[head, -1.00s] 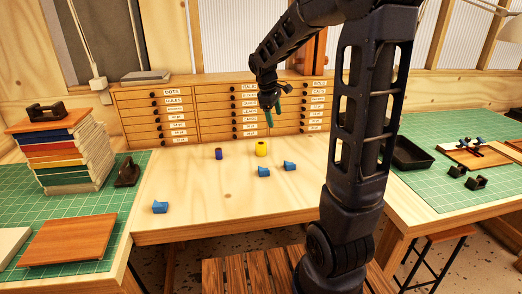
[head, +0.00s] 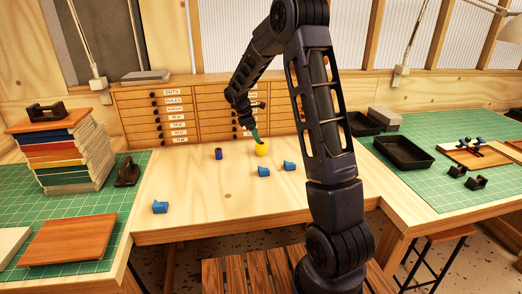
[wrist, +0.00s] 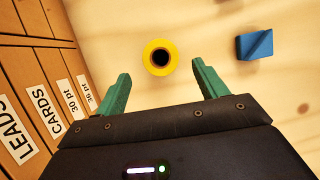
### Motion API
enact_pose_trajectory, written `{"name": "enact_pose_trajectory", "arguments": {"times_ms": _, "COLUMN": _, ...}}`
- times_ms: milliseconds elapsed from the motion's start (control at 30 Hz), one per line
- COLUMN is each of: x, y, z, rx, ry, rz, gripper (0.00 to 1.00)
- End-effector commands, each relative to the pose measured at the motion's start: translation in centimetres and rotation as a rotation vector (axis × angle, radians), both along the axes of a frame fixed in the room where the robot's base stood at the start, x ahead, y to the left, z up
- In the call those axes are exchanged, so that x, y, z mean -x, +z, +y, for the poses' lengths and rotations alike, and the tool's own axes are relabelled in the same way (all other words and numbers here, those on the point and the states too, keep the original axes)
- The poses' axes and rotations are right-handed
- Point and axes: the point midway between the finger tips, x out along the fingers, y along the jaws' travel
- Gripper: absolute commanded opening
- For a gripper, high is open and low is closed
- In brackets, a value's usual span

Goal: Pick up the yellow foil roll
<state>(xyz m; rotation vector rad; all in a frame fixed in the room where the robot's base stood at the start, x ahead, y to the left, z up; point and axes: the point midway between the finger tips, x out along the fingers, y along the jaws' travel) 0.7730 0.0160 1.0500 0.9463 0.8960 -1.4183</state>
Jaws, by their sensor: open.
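The yellow foil roll (head: 262,150) stands upright on the wooden table in front of the drawer cabinet. In the wrist view the yellow roll (wrist: 160,57) shows from above as a ring with a dark core. My gripper (head: 256,136) is just above the roll in the head view. In the wrist view my gripper (wrist: 160,80) has its two green fingers spread apart, and the roll appears beyond the fingertips, between their lines. Nothing is held. The exact height above the roll is hard to tell.
A dark blue roll (head: 218,154) stands left of the yellow one. Blue blocks (head: 263,171) and (head: 289,166) lie in front, and another blue piece (head: 160,207) lies front left. The drawer cabinet (head: 160,115) is close behind. Black trays (head: 403,153) are at right.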

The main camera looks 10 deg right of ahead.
Motion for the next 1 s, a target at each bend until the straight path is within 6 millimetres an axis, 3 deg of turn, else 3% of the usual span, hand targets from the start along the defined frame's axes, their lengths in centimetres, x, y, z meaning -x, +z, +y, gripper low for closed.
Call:
{"name": "enact_pose_trajectory", "arguments": {"times_ms": 100, "x": 0.1, "y": -1.7, "z": -0.7, "rx": 0.001, "ry": -0.002, "rz": 0.002, "gripper": 0.72}}
{"name": "enact_pose_trajectory", "arguments": {"times_ms": 467, "x": 0.1, "y": -3.7, "z": -1.6, "rx": 0.000, "ry": -0.001, "rz": 0.001, "gripper": 0.72}}
{"name": "enact_pose_trajectory", "arguments": {"times_ms": 800, "x": 0.3, "y": -7.6, "z": -3.2, "rx": 0.000, "ry": -0.002, "rz": 0.000, "gripper": 0.72}}
{"name": "enact_pose_trajectory", "arguments": {"times_ms": 1000, "x": 0.3, "y": -7.9, "z": -3.3, "rx": 0.000, "ry": -0.001, "rz": -0.002, "gripper": 0.72}}
